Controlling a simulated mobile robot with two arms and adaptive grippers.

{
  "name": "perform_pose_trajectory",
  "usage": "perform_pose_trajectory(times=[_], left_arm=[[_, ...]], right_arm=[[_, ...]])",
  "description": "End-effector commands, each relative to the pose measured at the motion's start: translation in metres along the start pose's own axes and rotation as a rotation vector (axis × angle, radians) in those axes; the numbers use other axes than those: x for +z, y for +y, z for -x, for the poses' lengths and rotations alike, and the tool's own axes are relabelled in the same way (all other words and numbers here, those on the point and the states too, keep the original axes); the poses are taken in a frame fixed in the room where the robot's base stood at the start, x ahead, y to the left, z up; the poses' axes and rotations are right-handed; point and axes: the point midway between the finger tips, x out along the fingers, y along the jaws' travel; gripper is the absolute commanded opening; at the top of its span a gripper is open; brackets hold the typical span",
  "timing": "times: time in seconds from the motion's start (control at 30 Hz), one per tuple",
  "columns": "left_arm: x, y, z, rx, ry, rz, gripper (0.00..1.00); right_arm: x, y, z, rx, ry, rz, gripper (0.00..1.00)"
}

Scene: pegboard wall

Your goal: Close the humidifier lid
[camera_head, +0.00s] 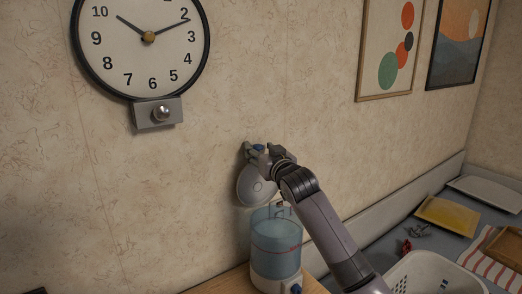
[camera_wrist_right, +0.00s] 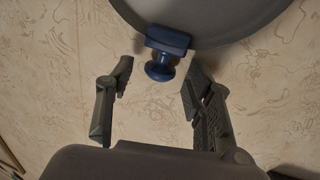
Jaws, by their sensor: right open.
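The humidifier (camera_head: 276,245) has a clear bluish tank on a white base and stands on a wooden top against the wall. Its round grey lid (camera_head: 255,190) is open, tilted up above the back of the tank. In the wrist view the lid's edge (camera_wrist_right: 205,22) fills the top, with a blue knob (camera_wrist_right: 163,68) on its rim. My right gripper (camera_head: 262,152) is at the lid's upper edge. In the wrist view its open fingers (camera_wrist_right: 156,80) are on either side of the knob, with gaps visible on both sides. My left gripper is out of view.
A round clock (camera_head: 148,70) hangs above a grey wall box (camera_head: 158,112). To the right are a white basket (camera_head: 405,275), a yellow tray (camera_head: 445,214), a white tray (camera_head: 490,192) and a striped cloth (camera_head: 480,258). The wall is close behind the lid.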

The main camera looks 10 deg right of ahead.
Motion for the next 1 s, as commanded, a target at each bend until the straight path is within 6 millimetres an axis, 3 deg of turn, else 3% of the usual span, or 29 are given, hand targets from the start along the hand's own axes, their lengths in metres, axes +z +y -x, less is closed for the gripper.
perform_pose_trajectory(times=[0.1, 0.8, 1.0], left_arm=[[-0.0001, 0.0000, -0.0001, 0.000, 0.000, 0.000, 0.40], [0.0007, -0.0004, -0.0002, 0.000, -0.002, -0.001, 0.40], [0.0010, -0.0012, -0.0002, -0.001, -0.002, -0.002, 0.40]], right_arm=[[0.0001, -0.0001, 0.0001, 0.000, 0.000, 0.000, 0.48], [0.0005, 0.0001, 0.0003, 0.000, -0.001, -0.001, 0.01], [0.0005, 0.0001, 0.0003, 0.000, -0.001, -0.001, 0.00]])
